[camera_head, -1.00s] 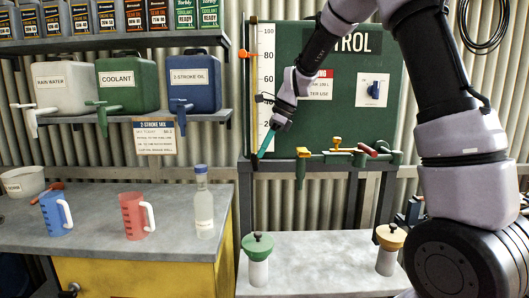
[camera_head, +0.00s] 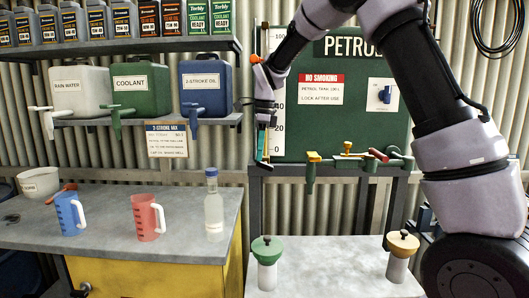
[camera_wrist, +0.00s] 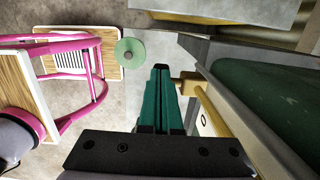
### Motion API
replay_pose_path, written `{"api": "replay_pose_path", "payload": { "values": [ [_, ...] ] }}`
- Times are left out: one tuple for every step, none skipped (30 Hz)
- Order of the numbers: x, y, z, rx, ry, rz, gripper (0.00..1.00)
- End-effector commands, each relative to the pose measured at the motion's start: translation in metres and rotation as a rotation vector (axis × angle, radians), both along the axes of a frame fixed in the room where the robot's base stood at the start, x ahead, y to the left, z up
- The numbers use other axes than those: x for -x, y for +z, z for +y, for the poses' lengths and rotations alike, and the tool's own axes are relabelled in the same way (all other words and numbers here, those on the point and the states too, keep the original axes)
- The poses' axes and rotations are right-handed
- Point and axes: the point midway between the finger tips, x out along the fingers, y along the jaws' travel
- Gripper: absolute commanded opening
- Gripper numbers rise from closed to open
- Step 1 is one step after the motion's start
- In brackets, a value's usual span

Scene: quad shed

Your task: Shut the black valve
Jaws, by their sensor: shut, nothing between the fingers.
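I cannot pick out a clearly black valve. The green petrol tank (camera_head: 340,125) has a row of taps along its lower edge. My gripper (camera_head: 263,160) points down in front of the tank's left edge, left of the taps. Its teal fingers are shut and empty; they also show in the wrist view (camera_wrist: 162,70).
A shelf holds rain water (camera_head: 80,90), coolant (camera_head: 138,85) and 2-stroke oil (camera_head: 205,85) tanks with taps. The bench has a blue jug (camera_head: 70,212), a red jug (camera_head: 145,218) and a bottle (camera_head: 213,208). Green-topped (camera_head: 267,250) and yellow-topped (camera_head: 402,245) containers stand below the petrol tank.

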Motion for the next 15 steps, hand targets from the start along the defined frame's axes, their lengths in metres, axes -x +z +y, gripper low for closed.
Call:
{"api": "replay_pose_path", "payload": {
  "values": [
    [-0.0001,-0.0009,0.0024,0.000,0.000,0.000,0.00],
    [-0.0001,-0.0014,0.0036,0.000,0.000,0.000,0.00],
    [-0.0002,-0.0021,0.0052,0.000,0.000,0.000,0.00],
    [-0.0002,-0.0025,0.0063,0.000,0.000,0.000,0.00],
    [-0.0003,-0.0026,0.0066,0.000,-0.001,0.000,0.00],
    [-0.0003,-0.0023,0.0061,-0.001,-0.001,0.000,0.00],
    [-0.0003,-0.0023,0.0061,-0.001,-0.001,0.000,0.00],
    [-0.0003,-0.0023,0.0061,-0.001,-0.001,0.000,0.00],
    [-0.0003,-0.0023,0.0060,-0.001,-0.001,0.000,0.00],
    [-0.0003,-0.0023,0.0061,-0.001,-0.001,0.000,0.00],
    [-0.0003,-0.0022,0.0060,-0.001,-0.001,0.000,0.00],
    [-0.0003,-0.0020,0.0060,-0.001,0.000,0.000,0.00],
    [-0.0003,-0.0014,0.0061,-0.001,0.000,0.000,0.00],
    [-0.0003,-0.0008,0.0060,-0.001,0.000,0.000,0.00],
    [-0.0004,0.0003,0.0060,-0.001,0.000,-0.001,0.00]
  ]
}}
